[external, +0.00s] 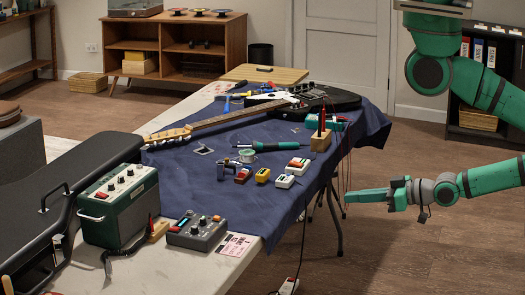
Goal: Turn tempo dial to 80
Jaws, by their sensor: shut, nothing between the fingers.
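My gripper (352,196) is shut and empty, held in the air off the right side of the table, pointing left toward it. A grey box with several small knobs and an orange-red part (197,232) sits near the front end of the table. A green amplifier (118,205) with a row of knobs on its top panel stands to its left. The dial markings are too small to read, and I cannot tell which knob is the tempo dial. My gripper is well apart from both.
A blue cloth (215,180) covers much of the table. On it lie an electric guitar (330,98), a soldering iron (265,146) and several small pedals (291,172). A black case (70,185) lies at the left. Thin cables hang from the table's right edge near my gripper.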

